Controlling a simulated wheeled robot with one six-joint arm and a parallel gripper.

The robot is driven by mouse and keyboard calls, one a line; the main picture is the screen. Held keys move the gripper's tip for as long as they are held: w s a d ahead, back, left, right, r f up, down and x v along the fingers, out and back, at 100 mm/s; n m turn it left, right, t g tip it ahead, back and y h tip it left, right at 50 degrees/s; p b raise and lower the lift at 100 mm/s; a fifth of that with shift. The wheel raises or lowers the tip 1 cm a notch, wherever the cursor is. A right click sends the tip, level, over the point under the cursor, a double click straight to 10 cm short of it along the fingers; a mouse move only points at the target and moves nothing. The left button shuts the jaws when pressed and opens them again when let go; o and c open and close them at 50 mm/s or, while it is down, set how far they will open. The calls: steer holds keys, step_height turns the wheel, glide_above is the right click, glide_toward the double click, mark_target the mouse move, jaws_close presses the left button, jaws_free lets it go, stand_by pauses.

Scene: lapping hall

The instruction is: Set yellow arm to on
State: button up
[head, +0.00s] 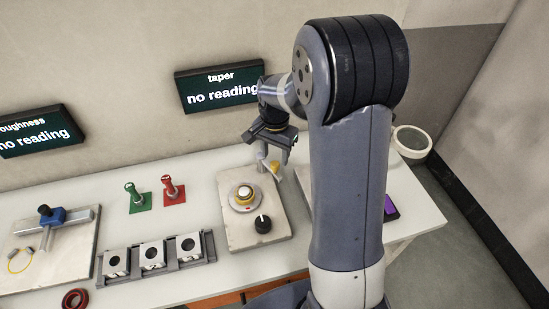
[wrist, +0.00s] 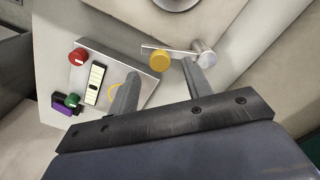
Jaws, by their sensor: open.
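The yellow arm shows in the wrist view as a thin bar with a yellow knob (wrist: 160,61) at its left end and a silver post (wrist: 204,55) at its right. In the head view its yellow end (head: 275,167) shows among my fingers, and the rest is hidden. My gripper (wrist: 160,70) is open. In the wrist view the knob appears between the two fingertips, closer to the right finger. I cannot tell whether a finger touches it. In the head view my gripper (head: 273,158) is over the far right of the plate. No "on" mark is readable.
The plate (head: 265,235) bears a round dial unit (head: 244,197) and a black knob (head: 262,223). Green (head: 137,196) and red (head: 173,192) handles stand left. The taper display (head: 220,86) hangs behind. A panel (wrist: 112,62) with red and green buttons lies beside my left finger.

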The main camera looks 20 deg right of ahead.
mark_target(275, 163)
steer(key=shift+f, duration=1.6)
jaws_close()
